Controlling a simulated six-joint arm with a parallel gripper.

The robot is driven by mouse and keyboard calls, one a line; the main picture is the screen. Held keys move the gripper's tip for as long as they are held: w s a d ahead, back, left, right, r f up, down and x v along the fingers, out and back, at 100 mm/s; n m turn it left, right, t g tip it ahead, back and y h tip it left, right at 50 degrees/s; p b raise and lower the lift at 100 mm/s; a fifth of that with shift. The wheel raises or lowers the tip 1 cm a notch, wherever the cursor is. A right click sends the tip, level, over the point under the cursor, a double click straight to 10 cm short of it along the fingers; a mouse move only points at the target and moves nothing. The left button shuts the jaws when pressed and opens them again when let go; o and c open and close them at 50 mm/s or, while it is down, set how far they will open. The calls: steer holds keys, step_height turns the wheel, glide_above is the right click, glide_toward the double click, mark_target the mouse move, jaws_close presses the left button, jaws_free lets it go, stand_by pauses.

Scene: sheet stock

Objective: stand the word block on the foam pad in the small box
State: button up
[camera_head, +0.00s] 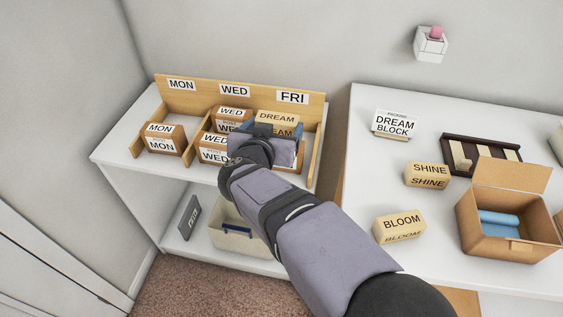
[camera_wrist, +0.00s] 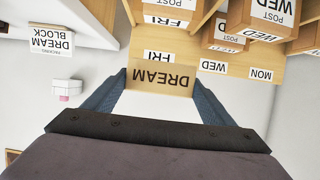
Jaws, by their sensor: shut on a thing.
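The word block, a tan block marked DREAM (camera_head: 277,119), shows at the FRI end of the shelf organiser. My gripper (camera_head: 276,131) is shut on this block, which spans between the two fingers in the wrist view (camera_wrist: 160,78). The lower part of the block is hidden by my gripper, so I cannot tell whether it touches anything below. The small box (camera_head: 507,249) is an open brown carton on the right table. Blue foam (camera_head: 498,218) lies inside it. A sign (camera_head: 395,123) reads PACKING DREAM BLOCK.
Blocks marked SHINE (camera_head: 428,175) and BLOOM (camera_head: 400,226) stand left of the carton. A dark tray (camera_head: 460,140) with pale pieces lies behind it. MON (camera_head: 162,140) and WED (camera_head: 214,150) boxes fill the organiser beside my gripper. Wooden dividers (camera_head: 315,150) stand close by.

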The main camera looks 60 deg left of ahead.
step_height(320, 180, down, 14)
steer(key=b, duration=0.2)
steer(key=shift+r+b, duration=0.1)
steer(key=shift+b, duration=0.25)
steer(key=shift+f, duration=1.9)
steer(key=shift+f, duration=0.15)
steer(key=o, duration=1.1)
steer(key=shift+s+d+r, duration=0.25)
steer(key=shift+s+r, duration=0.05)
steer(key=v, duration=1.1)
steer(key=shift+d, duration=0.1)
